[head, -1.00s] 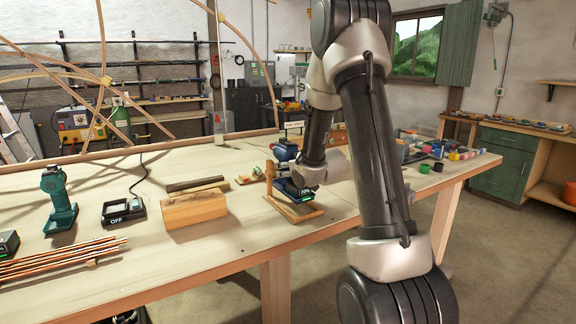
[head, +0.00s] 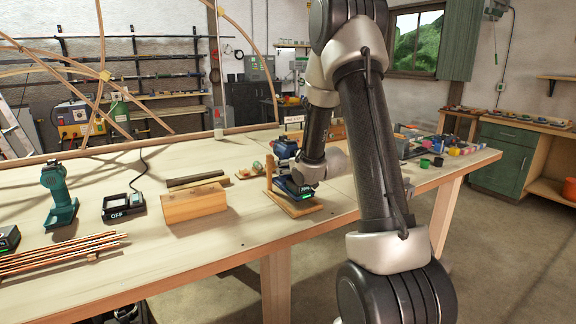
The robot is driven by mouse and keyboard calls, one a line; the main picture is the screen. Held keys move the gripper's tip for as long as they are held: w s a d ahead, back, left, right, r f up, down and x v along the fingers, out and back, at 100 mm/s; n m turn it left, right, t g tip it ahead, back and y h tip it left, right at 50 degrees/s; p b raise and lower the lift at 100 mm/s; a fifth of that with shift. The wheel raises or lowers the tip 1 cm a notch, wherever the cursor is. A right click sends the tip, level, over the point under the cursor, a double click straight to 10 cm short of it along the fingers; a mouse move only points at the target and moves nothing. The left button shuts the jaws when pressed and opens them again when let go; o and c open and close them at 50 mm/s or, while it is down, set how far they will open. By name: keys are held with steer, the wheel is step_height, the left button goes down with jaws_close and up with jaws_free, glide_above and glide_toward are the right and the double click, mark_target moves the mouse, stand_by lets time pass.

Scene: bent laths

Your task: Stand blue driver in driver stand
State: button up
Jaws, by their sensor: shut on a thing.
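The blue driver (head: 284,149) is at the wooden driver stand (head: 308,210), near the middle of the bench. Its head is up, and its dark battery foot (head: 297,190) with a lit green display is low over the stand's base. The stand's upright post (head: 269,171) is just left of the driver. My gripper (head: 304,172) is at the driver's handle, shut on it. My wrist hides most of the fingers and part of the handle. I cannot tell whether the foot touches the base.
A wooden block (head: 194,204) lies left of the stand. Farther left are a charger (head: 123,207), a green driver (head: 58,196) and a bundle of thin rods (head: 60,253). Bent laths rise behind the bench. Small coloured items (head: 455,153) crowd the right end.

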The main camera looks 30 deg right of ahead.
mark_target(290, 176)
steer(key=shift+w+f, duration=0.1)
steer(key=shift+f, duration=1.7)
stand_by(1.3)
steer(key=o, duration=1.5)
steer(key=shift+o, duration=0.3)
steer(key=shift+f, duration=0.15)
steer(key=v, duration=0.7)
steer(key=shift+s+r, duration=0.2)
steer(key=shift+s, duration=0.1)
steer(key=shift+g+h, duration=0.5)
steer(key=shift+g, duration=0.4)
steer(key=r, duration=0.1)
steer(key=s+r, duration=0.1)
steer(key=r, duration=0.1)
steer(key=s+a+r, duration=0.1)
steer(key=shift+s+r, duration=0.25)
steer(key=s+a+r+g, duration=0.2)
steer(key=s+a, duration=0.1)
steer(key=s, duration=0.7)
steer(key=s+a+r+g, duration=0.3)
steer(key=s, duration=0.7)
steer(key=s+a+r+g, duration=0.2)
steer(key=s+a+r, duration=0.1)
steer(key=s, duration=0.7)
steer(key=shift+s+g+y, duration=0.3)
steer(key=shift+s+g, duration=0.1)
